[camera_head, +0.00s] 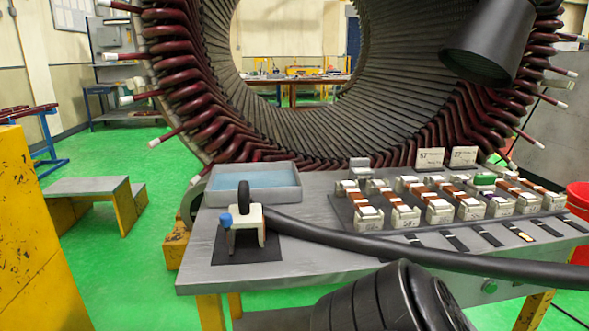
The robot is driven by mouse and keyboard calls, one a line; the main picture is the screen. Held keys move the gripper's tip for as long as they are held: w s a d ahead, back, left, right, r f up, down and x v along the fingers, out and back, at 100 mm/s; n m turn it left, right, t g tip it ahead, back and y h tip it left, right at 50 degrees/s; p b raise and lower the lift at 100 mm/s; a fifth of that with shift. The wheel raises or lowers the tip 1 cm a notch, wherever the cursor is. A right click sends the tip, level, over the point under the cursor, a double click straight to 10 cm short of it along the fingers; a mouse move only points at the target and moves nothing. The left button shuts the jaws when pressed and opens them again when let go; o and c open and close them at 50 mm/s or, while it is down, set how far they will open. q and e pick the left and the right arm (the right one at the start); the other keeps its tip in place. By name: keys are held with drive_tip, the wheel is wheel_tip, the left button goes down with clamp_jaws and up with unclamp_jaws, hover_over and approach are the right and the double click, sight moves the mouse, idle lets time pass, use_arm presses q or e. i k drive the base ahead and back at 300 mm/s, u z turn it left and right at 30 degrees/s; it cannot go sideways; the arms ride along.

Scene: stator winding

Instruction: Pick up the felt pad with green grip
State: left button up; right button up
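A small block with a green top, which looks like the felt pad with green grip (485,179), sits in the back row of white blocks on the right half of the grey workbench (330,262). Its lower part is partly hidden by the blocks in front. Neighbouring blocks have white or brown tops. Neither of my grippers can be made out in the head view, and nothing is seen touching the green-topped block.
A blue-lined tray (254,197) and a white clamp-like tool (248,228) are on the bench's left. A thick black hose (400,252) crosses the front. Dark shapes stand at bottom centre (385,302) and upper right (488,42). The large stator (215,100) rises behind.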

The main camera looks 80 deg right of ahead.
sight(481, 183)
drive_tip(key=u, duration=0.35)
drive_tip(key=k, duration=2.35)
drive_tip(key=z, duration=0.25)
